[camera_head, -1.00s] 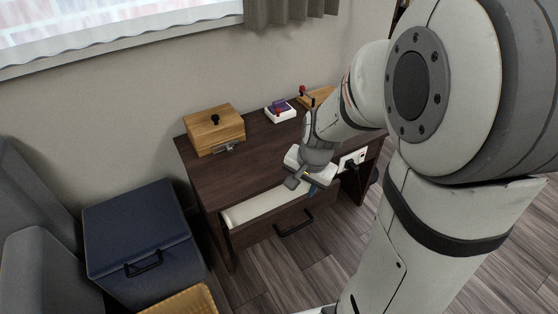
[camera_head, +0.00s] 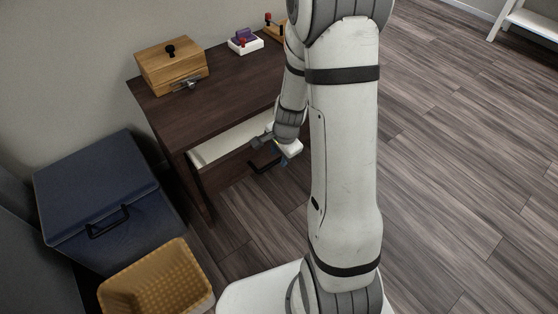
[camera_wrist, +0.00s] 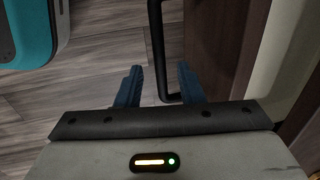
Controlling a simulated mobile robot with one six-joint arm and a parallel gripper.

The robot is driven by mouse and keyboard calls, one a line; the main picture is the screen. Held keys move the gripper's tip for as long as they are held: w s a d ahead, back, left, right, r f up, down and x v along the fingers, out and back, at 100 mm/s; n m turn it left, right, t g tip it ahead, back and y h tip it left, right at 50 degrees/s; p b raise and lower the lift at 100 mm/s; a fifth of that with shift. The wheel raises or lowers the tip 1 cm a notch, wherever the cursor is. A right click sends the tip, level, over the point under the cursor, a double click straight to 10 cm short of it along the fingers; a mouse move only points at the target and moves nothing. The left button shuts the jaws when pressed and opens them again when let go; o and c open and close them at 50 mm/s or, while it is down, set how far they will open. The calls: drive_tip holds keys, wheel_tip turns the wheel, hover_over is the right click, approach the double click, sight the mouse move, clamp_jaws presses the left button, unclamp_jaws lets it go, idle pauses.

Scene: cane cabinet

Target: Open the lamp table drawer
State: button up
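The dark wooden lamp table (camera_head: 205,98) stands against the wall. Its drawer (camera_head: 212,178) is partly out, with a strip of its white inside showing below the tabletop. The black bar handle (camera_head: 262,166) is on the drawer front, partly hidden by my gripper (camera_head: 268,143). In the wrist view the handle (camera_wrist: 157,45) runs down to between my gripper's two blue fingertips (camera_wrist: 159,86). The fingers are apart, with gaps on both sides of the bar, so my gripper is open. The drawer front (camera_wrist: 212,45) is at the right there.
A wooden box (camera_head: 172,66) and a white block with purple parts (camera_head: 244,41) sit on the tabletop. A dark blue chest (camera_head: 95,200) and a yellow woven basket (camera_head: 155,285) stand left of the table.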

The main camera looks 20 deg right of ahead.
drive_tip(key=shift+w+f, duration=0.15)
drive_tip(key=shift+f, duration=0.6)
clamp_jaws()
